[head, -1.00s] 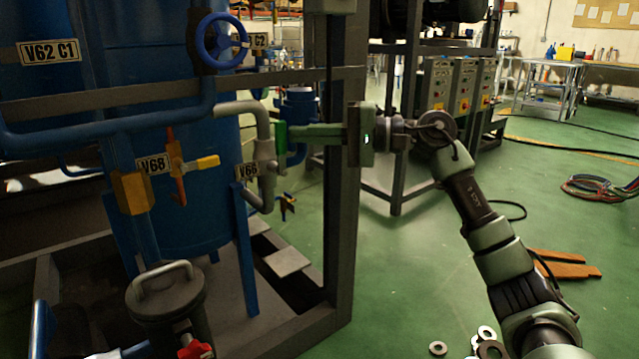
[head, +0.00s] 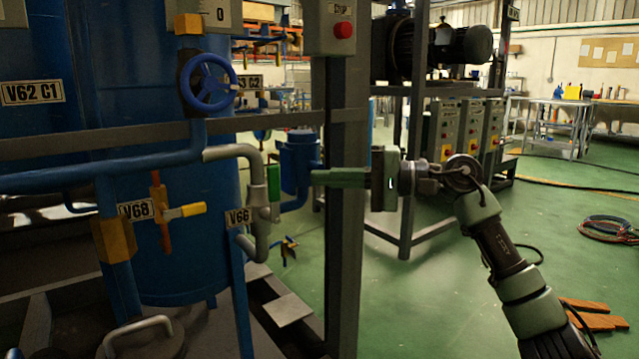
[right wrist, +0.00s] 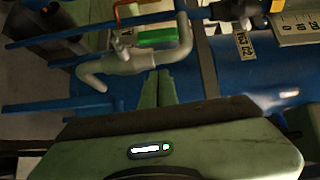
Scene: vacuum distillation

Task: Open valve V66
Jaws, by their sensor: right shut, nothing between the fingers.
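Valve V66 has a green lever handle (head: 274,183) that stands upright beside the vertical stretch of its pale grey pipe (head: 258,190). Its V66 label (head: 238,217) is just left of the pipe. My right gripper (head: 316,177) is shut and empty, its fingers pointing left at the handle with a visible gap between. In the right wrist view the shut fingers (right wrist: 158,88) point up toward the green handle (right wrist: 158,38), which lies along the pipe (right wrist: 135,60). My left gripper is out of view.
A grey frame post (head: 345,210) stands by my right gripper. Valve V68 with an orange and yellow handle (head: 185,211) is further left, and a blue handwheel (head: 208,82) is above. Green floor (head: 440,290) is open to the right.

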